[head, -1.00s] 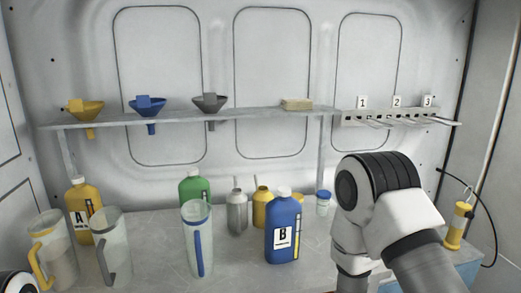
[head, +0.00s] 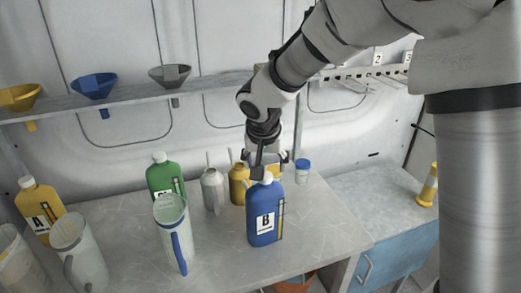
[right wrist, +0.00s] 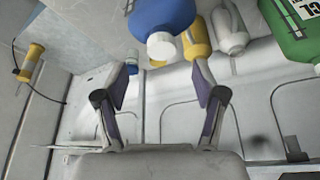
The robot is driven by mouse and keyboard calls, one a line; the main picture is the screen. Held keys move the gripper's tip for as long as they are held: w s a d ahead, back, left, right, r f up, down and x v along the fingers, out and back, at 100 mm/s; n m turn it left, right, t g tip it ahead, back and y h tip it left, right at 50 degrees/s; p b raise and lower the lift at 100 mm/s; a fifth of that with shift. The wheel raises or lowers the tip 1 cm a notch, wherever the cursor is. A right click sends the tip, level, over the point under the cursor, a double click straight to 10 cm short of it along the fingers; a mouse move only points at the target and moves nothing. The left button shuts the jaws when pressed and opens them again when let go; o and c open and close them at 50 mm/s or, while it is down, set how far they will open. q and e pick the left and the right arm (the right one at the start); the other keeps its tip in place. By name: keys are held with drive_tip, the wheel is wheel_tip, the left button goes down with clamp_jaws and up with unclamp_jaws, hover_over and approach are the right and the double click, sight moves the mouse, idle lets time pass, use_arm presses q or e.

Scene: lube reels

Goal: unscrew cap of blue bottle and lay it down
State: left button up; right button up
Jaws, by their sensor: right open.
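The blue bottle (head: 258,212), labelled B, stands upright on the worktop (head: 215,240). Its white cap (head: 267,178) is on its neck, partly overlapped by my gripper in the head view. My right gripper (head: 267,163) is open and empty, close above and behind the cap. In the right wrist view the cap (right wrist: 161,46) and the bottle (right wrist: 162,14) show just beyond the spread fingertips (right wrist: 165,75), near the line between them. I see no contact. My left gripper is not in view.
A yellow container (head: 239,185), silver can (head: 213,190) and blue-lidded jar (head: 302,171) stand behind the blue bottle. A green bottle (head: 165,178), clear jugs (head: 173,235) and yellow bottle (head: 40,205) stand left. A shelf (head: 135,98) holds funnels. Worktop right of the bottle is clear.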

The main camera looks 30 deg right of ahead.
sight(266, 176)
drive_tip(key=x, duration=0.4)
drive_tip(key=shift+w+d+f, duration=0.1)
drive_tip(key=shift+w+f, duration=0.15)
drive_tip(key=shift+w, duration=0.1)
drive_tip(key=shift+s+r, duration=0.15)
drive_tip(key=shift+s, duration=0.05)
drive_tip(key=c, duration=1.2)
drive_tip(key=shift+r+n+y+p, duration=0.1)
drive_tip(key=shift+n+y+p, duration=0.25)
drive_tip(key=shift+n, duration=0.55)
drive_tip(key=n+y+p, duration=0.1)
drive_tip(key=n, duration=0.1)
drive_tip(key=shift+s+n+t, duration=0.1)
drive_tip(key=shift+n+t, duration=0.2)
drive_tip(key=shift+n, duration=0.1)
drive_tip(key=shift+n+p, duration=0.3)
drive_tip(key=shift+f, duration=0.25)
